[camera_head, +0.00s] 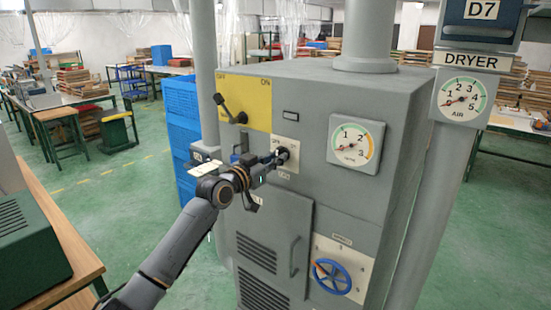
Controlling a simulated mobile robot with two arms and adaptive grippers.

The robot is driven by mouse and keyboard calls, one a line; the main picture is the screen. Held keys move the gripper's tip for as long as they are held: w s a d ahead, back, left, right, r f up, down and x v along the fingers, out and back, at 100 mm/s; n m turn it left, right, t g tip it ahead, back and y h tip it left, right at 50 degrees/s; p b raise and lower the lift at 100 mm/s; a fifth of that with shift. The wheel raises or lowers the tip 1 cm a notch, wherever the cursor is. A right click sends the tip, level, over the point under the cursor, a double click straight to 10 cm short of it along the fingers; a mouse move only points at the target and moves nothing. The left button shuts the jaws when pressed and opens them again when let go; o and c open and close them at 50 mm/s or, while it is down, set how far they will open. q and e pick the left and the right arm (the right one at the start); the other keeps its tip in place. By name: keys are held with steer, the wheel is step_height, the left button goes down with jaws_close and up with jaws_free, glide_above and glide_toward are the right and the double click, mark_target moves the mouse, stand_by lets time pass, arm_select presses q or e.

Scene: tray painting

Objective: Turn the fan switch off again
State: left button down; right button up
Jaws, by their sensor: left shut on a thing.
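A small black switch knob (283,153) sits on a pale plate (292,145) on the front of the grey dryer cabinet. The lettering on this plate is too small to read surely, and the knob's setting is partly hidden. My left gripper (274,161) reaches in from the left and is shut on the knob. A larger black lever (225,106) sits on a yellow plate (257,94) marked OFF at left and ON at right; its handle tilts up to the left, toward OFF. My right gripper is out of view.
The grey cabinet (330,90) carries a round gauge (355,144) and a blue handwheel (331,276). A DRYER post with an AIR gauge (461,99) stands right. Blue crates (181,105) stand behind my arm. A wooden bench (60,230) is at left.

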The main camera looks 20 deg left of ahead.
arm_select(q)
steer(key=shift+n+p, duration=1.35)
steer(key=shift+n, duration=3.25)
steer(key=c, duration=1.3)
jaws_free()
steer(key=v, duration=1.2)
